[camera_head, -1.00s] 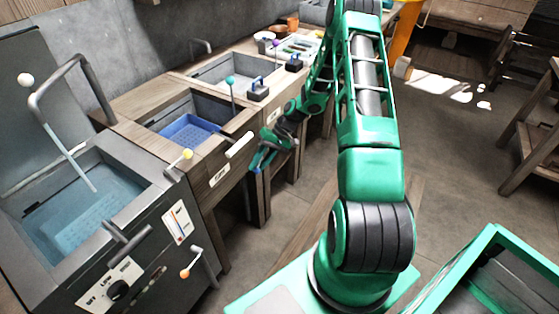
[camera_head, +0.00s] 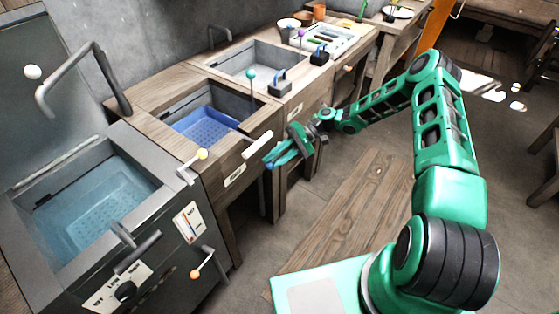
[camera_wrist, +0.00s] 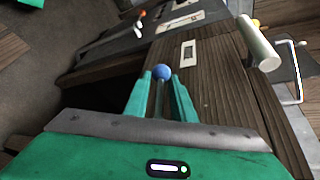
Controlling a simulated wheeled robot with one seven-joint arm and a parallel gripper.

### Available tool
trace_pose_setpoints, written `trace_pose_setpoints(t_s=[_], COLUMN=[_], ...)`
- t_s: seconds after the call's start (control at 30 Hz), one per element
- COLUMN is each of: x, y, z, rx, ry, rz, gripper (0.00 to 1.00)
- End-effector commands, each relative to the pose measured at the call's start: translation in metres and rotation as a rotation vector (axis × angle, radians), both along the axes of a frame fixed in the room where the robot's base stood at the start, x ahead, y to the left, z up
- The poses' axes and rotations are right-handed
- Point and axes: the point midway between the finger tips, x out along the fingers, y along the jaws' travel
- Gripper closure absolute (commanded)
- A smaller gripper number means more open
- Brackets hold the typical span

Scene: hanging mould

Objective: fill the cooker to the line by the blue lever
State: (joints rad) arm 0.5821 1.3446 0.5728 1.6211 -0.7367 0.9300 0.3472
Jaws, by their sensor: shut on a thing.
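The cooker (camera_head: 165,268) is the dark grey box at the left of the head view, its lid up. Clear bluish water (camera_head: 95,208) stands in its basin over a perforated bottom. I cannot make out the fill line for certain. The bent grey tap (camera_head: 68,68) reaches over it, and no stream shows from its mouth. My gripper (camera_head: 275,160) is low in front of the wooden counter. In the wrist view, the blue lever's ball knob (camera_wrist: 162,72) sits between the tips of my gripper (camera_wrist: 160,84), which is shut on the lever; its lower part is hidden.
A sink with a blue basket (camera_head: 205,128) is right of the cooker. A white handle (camera_head: 257,145) juts out just above my gripper. The floor right of the counter is open.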

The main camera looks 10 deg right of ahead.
Motion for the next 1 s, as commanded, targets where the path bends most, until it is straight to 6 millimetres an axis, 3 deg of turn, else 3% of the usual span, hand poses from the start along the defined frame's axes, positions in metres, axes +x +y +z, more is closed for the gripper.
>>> trace_pose_setpoints(t_s=[0.8, 0.83, 0.87, 0.9, 1.0], x=[-0.0008, -0.0007, -0.0008, -0.0009, -0.0011], y=[0.0055, 0.0055, 0.0056, 0.0059, 0.0065], z=[0.0055, 0.0055, 0.0055, 0.0056, 0.0057], rx=[0.075, 0.075, 0.075, 0.075, 0.076], ry=[0.067, 0.067, 0.067, 0.067, 0.068], rz=[0.009, 0.009, 0.009, 0.009, 0.009], gripper=[1.0, 0.72, 0.65, 0.58, 0.58])
